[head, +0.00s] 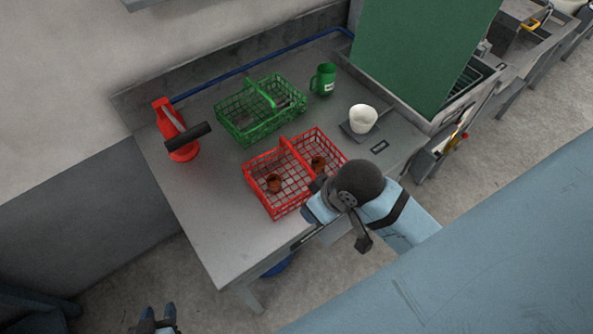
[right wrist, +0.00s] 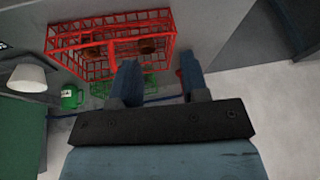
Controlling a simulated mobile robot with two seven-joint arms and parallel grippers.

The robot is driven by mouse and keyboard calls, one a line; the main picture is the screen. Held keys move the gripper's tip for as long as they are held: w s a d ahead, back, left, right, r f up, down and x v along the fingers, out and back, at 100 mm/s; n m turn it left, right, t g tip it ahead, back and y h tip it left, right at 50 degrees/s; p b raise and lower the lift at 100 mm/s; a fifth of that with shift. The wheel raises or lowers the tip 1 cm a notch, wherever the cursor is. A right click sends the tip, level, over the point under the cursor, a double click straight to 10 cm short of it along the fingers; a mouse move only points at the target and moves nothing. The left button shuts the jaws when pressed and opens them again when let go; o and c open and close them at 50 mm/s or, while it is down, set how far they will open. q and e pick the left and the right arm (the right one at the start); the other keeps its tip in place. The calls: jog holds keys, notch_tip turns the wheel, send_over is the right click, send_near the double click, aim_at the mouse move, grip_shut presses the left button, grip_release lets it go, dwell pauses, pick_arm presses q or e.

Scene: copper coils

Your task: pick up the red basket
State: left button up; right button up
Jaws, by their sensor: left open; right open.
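The red basket (head: 262,205) is a wire basket with a red handle across its middle. It stands on the grey table near the front edge, with two copper-brown coils (head: 274,184) inside. In the right wrist view the red basket (right wrist: 75,65) lies just past the fingertips. My right gripper (right wrist: 160,78) is open and empty, with its fingers apart. In the head view my right wrist covers the basket's right front corner; whether it touches the rim I cannot tell. My left gripper (head: 157,318) is open and empty at the bottom left, away from the table.
A green wire basket (head: 232,128) stands behind the red one. A green mug (head: 322,80) and a white cup (head: 363,119) on a dark plate stand to its right. A red object with a dark handle (head: 163,113) stands at left. The table's left front (head: 210,225) is clear.

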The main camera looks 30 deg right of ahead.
jog(key=w+a+n+g, duration=0.1)
jog(key=w+a, duration=0.3)
jog(key=w, duration=0.2)
notch_tip(320, 180, up, 4)
jog(key=m+g+h, duration=0.2)
jog(key=m+g, duration=0.1)
send_over(297, 153)
notch_tip(297, 153, down, 9)
jog(key=shift+w+r+p, duration=0.15)
jog(key=shift+p, duration=0.25)
jog(key=shift+f+p, duration=0.65)
jog(key=shift+f, duration=2)
grip_shut()
